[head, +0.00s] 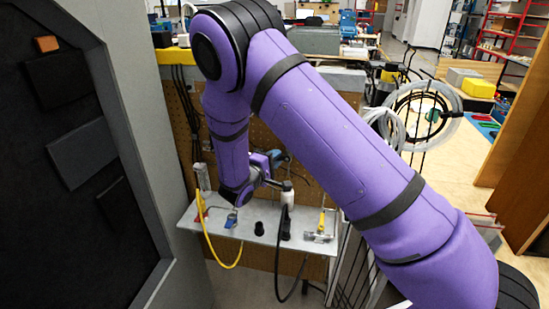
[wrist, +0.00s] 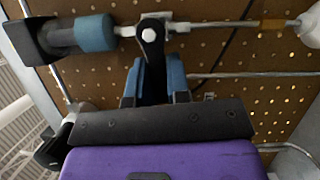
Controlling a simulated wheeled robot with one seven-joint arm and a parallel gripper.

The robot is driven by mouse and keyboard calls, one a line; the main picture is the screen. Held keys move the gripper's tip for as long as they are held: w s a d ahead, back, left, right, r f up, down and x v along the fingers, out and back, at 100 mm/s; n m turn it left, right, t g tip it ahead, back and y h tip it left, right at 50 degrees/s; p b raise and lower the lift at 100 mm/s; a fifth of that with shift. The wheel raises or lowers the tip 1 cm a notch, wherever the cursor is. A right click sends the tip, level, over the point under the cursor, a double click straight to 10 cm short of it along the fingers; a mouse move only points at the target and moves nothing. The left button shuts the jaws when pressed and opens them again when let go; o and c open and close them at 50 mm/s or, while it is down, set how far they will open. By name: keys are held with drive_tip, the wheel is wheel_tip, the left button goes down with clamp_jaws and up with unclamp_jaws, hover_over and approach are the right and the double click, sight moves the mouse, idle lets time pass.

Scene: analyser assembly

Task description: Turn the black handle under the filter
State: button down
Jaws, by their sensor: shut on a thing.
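The black handle (wrist: 151,50) is in the upper middle of the wrist view, its round pivot end on a metal pipe fitting. My gripper (wrist: 155,78) has its blue-padded fingers on both sides of the handle's lower part and is shut on it. To the left on the same pipe line is a cylinder with a blue end and a dark body, which looks like the filter (wrist: 78,37). In the head view my gripper is small, at the pegboard above the shelf, and my purple arm hides part of that area. The handle is not clear there.
A perforated brown board (wrist: 255,95) lies close behind the pipes. In the head view a grey shelf (head: 262,232) below carries small fittings, with a yellow hose (head: 213,250) and a black hose (head: 283,265) hanging from it. A large grey cabinet (head: 150,130) stands at left.

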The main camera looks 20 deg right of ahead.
drive_tip(key=n, duration=0.1)
drive_tip(key=f+n+t, duration=0.1)
drive_tip(key=n, duration=0.1)
drive_tip(key=shift+d+f+h, duration=0.1)
drive_tip(key=shift+f+h, duration=0.05)
drive_tip(key=shift+h, duration=0.25)
drive_tip(key=shift+s+d+f+n+t+y, duration=0.5)
drive_tip(key=shift+n+t, duration=0.65)
drive_tip(key=shift+n, duration=1.95)
drive_tip(key=shift+s+d+f+n+t+y, duration=0.15)
drive_tip(key=shift+d+f+n+t+y, duration=0.6)
drive_tip(key=shift+n, duration=2.35)
drive_tip(key=shift+s+d+r+n+t+y, duration=0.1)
drive_tip(key=shift+s+d+n+t+y, duration=0.45)
drive_tip(key=shift+n+t, duration=1.8)
drive_tip(key=shift+w+a+n+g, duration=0.15)
drive_tip(key=shift+w+n+g, duration=0.05)
drive_tip(key=shift+n+g, duration=0.6)
drive_tip(key=c, duration=1.1)
unclamp_jaws()
drive_tip(key=shift+s+f, duration=0.1)
drive_tip(key=v, duration=1)
drive_tip(key=shift+s+f, duration=0.1)
drive_tip(key=shift+s, duration=0.2)
